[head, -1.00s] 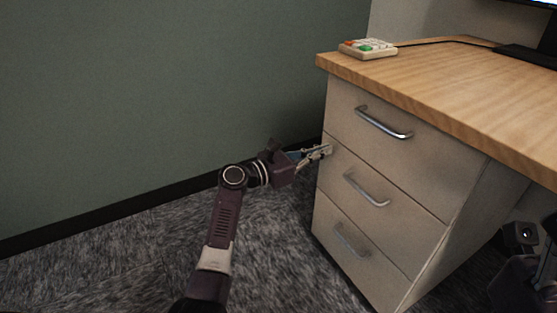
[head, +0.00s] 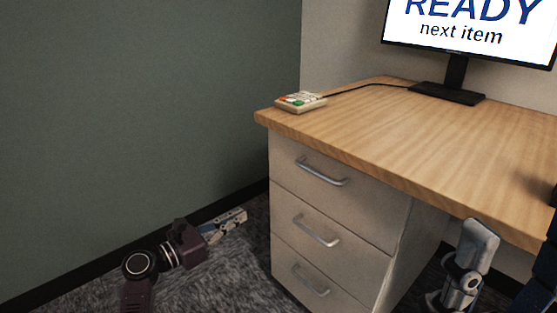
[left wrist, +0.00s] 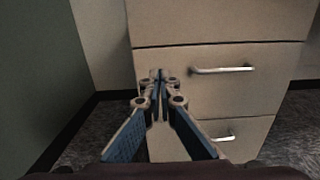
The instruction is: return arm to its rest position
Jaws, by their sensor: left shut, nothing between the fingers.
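My left arm comes in at the lower left of the head view, and its gripper (head: 238,216) is low beside the left side of the drawer cabinet (head: 318,192). The fingers are closed together with nothing between them. In the left wrist view the closed fingertips (left wrist: 158,75) point toward the cabinet's drawer fronts (left wrist: 220,105), left of the drawer handles. I cannot tell the exact gap to the cabinet. Pale and dark links of my right arm (head: 472,262) show at the lower right of the head view; its gripper does not show.
The wooden desk top (head: 440,150) juts out above the closed drawers. On it are a small keypad (head: 301,102) with coloured buttons and a monitor (head: 470,28) reading "READY next item". The green wall (head: 140,120) stands at the left. Carpet (head: 235,265) is open below the gripper.

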